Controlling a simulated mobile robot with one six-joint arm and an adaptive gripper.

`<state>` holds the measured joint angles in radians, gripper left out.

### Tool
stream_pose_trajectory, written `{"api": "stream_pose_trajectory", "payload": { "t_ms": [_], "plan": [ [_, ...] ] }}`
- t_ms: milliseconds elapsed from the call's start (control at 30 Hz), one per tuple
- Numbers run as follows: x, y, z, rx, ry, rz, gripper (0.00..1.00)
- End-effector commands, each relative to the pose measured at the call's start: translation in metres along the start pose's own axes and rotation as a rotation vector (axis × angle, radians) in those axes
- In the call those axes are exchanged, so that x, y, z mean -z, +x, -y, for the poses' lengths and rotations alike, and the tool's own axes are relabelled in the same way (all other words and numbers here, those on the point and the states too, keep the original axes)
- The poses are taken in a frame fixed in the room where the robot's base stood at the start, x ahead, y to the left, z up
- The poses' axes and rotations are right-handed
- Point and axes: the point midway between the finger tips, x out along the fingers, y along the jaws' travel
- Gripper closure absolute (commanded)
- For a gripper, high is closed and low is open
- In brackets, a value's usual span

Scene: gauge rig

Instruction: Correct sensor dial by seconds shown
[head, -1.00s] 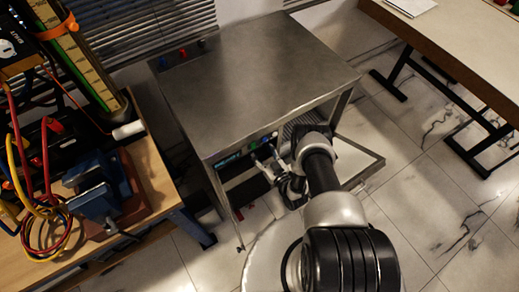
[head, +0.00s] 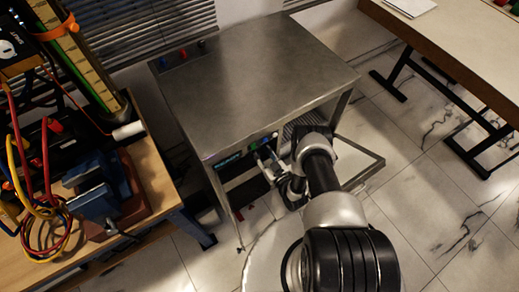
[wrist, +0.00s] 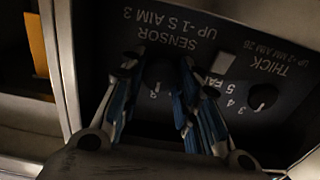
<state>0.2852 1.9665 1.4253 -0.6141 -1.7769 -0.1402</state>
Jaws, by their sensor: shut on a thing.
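The sensor dial (wrist: 157,78) is a dark round knob on a black panel (wrist: 215,28) in the wrist view. The upside-down print beside it reads "SENSOR UP -1 S AIM 3". My gripper (wrist: 159,68) has its two blue-padded fingers on either side of this knob and is shut on it. The fingers and shadow hide most of the dial's scale and its pointer. In the head view my gripper (head: 268,160) reaches under the steel top at the machine's front; the dial cannot be made out there.
A second knob, the thick dial (wrist: 262,97), sits close beside the fingers. A lit display (head: 228,162) shows under the steel cabinet top (head: 260,75), too small to read. A workbench (head: 155,185) with a blue vise (head: 97,205) stands at left.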

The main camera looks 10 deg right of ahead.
Motion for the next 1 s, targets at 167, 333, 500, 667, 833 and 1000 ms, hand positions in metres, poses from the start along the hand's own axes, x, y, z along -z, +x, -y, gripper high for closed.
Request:
{"api": "stream_pose_trajectory", "payload": {
  "t_ms": [167, 333, 500, 667, 833, 1000],
  "plan": [
    [-0.0007, -0.0002, 0.0001, 0.0, 0.037, 0.001, 0.94],
    [-0.0013, -0.0002, 0.0001, 0.0, 0.127, 0.001, 0.94],
    [-0.0016, -0.0003, 0.0002, 0.0, 0.258, 0.001, 0.94],
    [-0.0012, 0.0, -0.0001, 0.0, 0.387, 0.0, 0.94],
    [-0.0015, -0.0005, 0.0003, 0.0, 0.511, 0.001, 0.94],
    [-0.0012, -0.0003, 0.0001, 0.0, 0.605, 0.001, 0.94]
  ]
}}
